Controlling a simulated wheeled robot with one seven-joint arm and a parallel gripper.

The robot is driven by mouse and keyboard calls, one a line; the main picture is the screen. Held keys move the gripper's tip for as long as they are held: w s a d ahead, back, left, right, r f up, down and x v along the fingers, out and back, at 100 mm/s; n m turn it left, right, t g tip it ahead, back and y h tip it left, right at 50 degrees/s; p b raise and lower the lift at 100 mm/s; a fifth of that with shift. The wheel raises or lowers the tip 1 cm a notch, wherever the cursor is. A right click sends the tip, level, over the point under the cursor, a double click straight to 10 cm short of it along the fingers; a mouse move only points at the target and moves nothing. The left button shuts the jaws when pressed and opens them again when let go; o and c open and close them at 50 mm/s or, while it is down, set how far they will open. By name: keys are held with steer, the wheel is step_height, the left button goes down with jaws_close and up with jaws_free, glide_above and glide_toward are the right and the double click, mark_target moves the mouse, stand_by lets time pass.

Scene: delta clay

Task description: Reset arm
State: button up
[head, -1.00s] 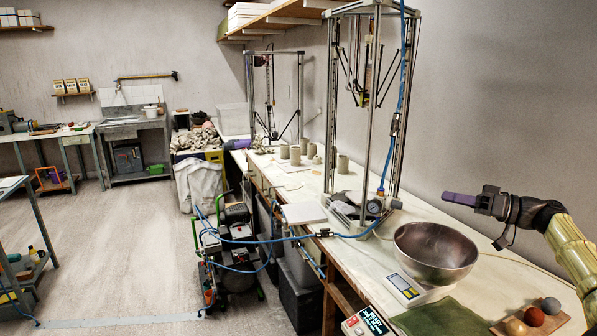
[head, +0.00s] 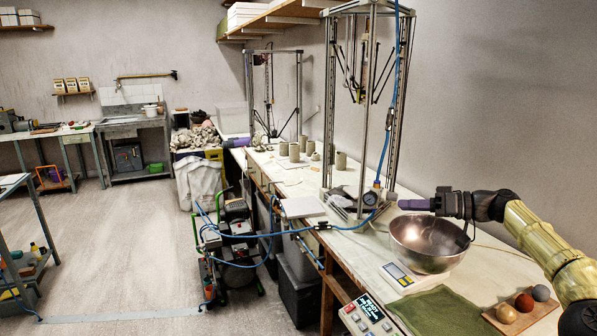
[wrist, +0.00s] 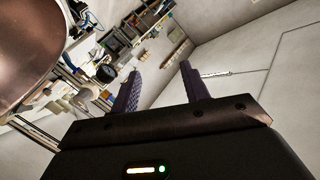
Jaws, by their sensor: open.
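My gripper (head: 414,204) is at the right in the head view, level and pointing left, just above the rim of the metal bowl (head: 428,250). In the wrist view its two purple fingers (wrist: 162,85) stand apart with nothing between them. My arm reaches in from the right edge of the head view. The bowl also fills the upper left of the wrist view (wrist: 30,50). I cannot tell from these views whether the gripper touches the bowl; it appears apart.
The bowl stands on a scale (head: 400,277) on the bench. A tall delta printer frame (head: 327,120) stands behind the bowl, with a blue hose (head: 262,236). The floor (head: 120,240) at left is open.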

steer(key=s+a+f+g+h+b, duration=0.1)
steer(key=a+f+g+h, duration=0.1)
steer(key=a+f, duration=0.55)
steer(key=s+a+f+g+h+b, duration=0.15)
steer(key=a+f, duration=0.35)
steer(key=a, duration=0.5)
steer(key=s+a+f+m+g+h+b, duration=0.2)
steer(key=s+a+f+h+b, duration=0.15)
steer(key=s+f+h, duration=0.6)
steer(key=s+d+f+m+t+h+b, duration=0.1)
steer(key=s+d+f+m, duration=0.3)
steer(key=s, duration=0.6)
steer(key=s+d+f+m+t+h+b, duration=0.15)
steer(key=s+d+f, duration=0.35)
steer(key=s, duration=0.6)
step_height(320, 180, up, 20)
steer(key=p, duration=2)
steer(key=shift+w+a+f+g+y+p, duration=0.15)
steer(key=shift+w+a+g+y+p, duration=0.15)
steer(key=shift+w+y+p, duration=0.05)
